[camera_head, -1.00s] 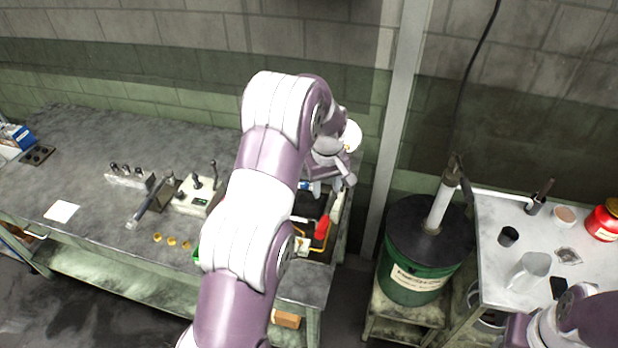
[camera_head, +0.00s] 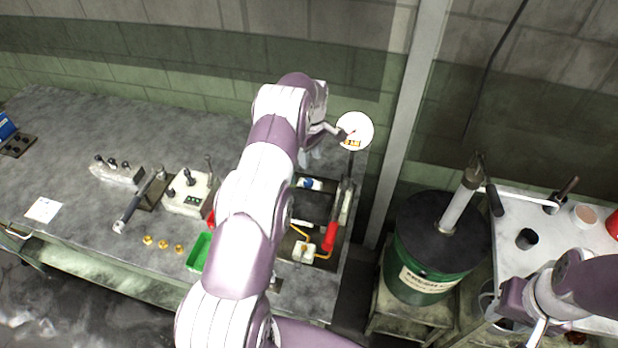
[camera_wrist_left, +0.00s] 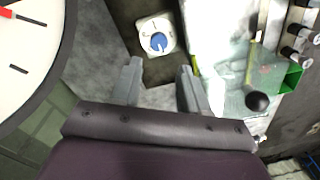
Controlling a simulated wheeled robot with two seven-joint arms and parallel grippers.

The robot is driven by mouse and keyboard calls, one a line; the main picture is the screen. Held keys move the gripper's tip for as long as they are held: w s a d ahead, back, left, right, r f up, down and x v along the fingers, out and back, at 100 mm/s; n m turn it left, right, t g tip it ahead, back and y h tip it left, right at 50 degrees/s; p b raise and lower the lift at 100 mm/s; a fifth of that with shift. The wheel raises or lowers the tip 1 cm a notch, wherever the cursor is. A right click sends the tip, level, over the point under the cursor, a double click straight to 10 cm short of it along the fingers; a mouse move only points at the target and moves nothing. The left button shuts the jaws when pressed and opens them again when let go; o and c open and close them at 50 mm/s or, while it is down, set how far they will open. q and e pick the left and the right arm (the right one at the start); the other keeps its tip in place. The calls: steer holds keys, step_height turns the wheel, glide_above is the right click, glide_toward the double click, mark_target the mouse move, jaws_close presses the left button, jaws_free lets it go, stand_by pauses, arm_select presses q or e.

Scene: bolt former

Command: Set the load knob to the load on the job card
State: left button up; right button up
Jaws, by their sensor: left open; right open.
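The load knob (camera_wrist_left: 158,42) is a round blue knob on a small white plate, ahead of my left fingertips in the left wrist view. In the head view the blue and white knob (camera_head: 309,183) sits at the back of the dark tool bench bay. My left gripper (camera_wrist_left: 158,68) is open and empty, with the knob beyond the gap between its fingers. In the head view the left gripper (camera_head: 311,156) hangs just behind the knob, partly hidden by my arm. A white card (camera_head: 42,210), perhaps the job card, lies far left, unreadable. My right gripper (camera_head: 540,328) is open at the lower right.
A round white dial (camera_head: 355,131) stands close beside my left gripper. A green drum (camera_head: 430,270) and white table (camera_head: 515,215) stand right.

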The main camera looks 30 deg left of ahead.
arm_select(q)
steer(key=b, duration=0.4)
glide_above(308, 181)
steer(key=f, duration=0.5)
steer(key=shift+d+f, duration=0.3)
steer(key=shift+d, duration=0.1)
steer(key=f, duration=0.1)
steer(key=f+b, duration=0.1)
steer(key=a+f, duration=0.1)
steer(key=shift+w+f+b, duration=0.25)
steer(key=shift+f+b, duration=0.05)
steer(key=shift+f, duration=0.35)
steer(key=shift+s+d+f, duration=0.1)
steer(key=shift+d+f, duration=0.05)
steer(key=shift+f, duration=0.1)
steer(key=shift+s+d+f, duration=0.1)
steer(key=shift+s+d, duration=0.05)
steer(key=shift+s, duration=0.05)
steer(key=shift+w+f, duration=0.1)
steer(key=shift+f, duration=0.05)
steer(key=shift+c, duration=0.9)
steer(key=c, duration=0.6)
arm_select(e)
step_height(308, 181, down, 7)
steer(key=shift+w+a+f, duration=0.2)
steer(key=shift+a, duration=0.05)
